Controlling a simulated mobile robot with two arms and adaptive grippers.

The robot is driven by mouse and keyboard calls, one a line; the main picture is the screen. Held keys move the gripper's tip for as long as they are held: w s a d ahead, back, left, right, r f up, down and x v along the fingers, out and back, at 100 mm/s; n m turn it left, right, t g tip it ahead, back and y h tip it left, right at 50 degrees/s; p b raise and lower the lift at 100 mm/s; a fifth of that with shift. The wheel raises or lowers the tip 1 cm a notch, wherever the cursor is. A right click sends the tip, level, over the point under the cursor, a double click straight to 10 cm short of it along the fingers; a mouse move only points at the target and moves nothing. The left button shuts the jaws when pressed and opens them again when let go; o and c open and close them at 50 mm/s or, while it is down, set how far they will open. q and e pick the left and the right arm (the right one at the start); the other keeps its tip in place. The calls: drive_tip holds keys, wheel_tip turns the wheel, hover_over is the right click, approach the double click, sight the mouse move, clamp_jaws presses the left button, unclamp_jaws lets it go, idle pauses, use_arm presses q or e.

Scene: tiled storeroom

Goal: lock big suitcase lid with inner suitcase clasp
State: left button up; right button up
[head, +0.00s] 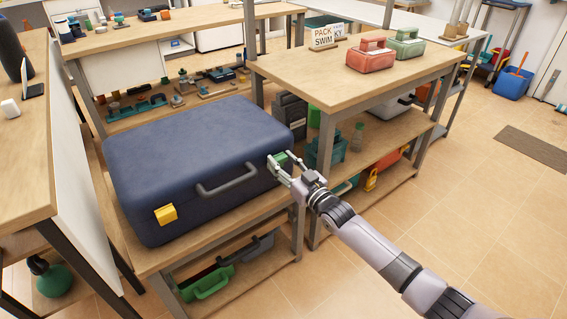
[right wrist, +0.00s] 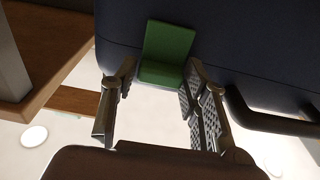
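The big dark blue suitcase (head: 180,140) lies flat on a wooden bench, its lid down. Its front has a grey handle (head: 228,182), a yellow clasp (head: 166,214) on the left and a green clasp (head: 279,160) on the right. My right gripper (head: 284,168) is at the green clasp. In the right wrist view, the fingers of my right gripper (right wrist: 158,78) are spread and empty, one on each side of the green clasp (right wrist: 165,55). I cannot tell whether they touch it. My left gripper is out of view.
A wooden table (head: 350,75) with a red case (head: 370,55), a green case (head: 406,42) and a sign (head: 327,38) stands behind to the right. Its lower shelf holds several cases and bottles.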

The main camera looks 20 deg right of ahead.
drive_tip(key=o, duration=0.3)
drive_tip(key=shift+s+f, duration=0.15)
drive_tip(key=shift+s, duration=0.15)
drive_tip(key=v, duration=1.1)
drive_tip(key=shift+s+d, duration=0.1)
drive_tip(key=shift+s, duration=0.1)
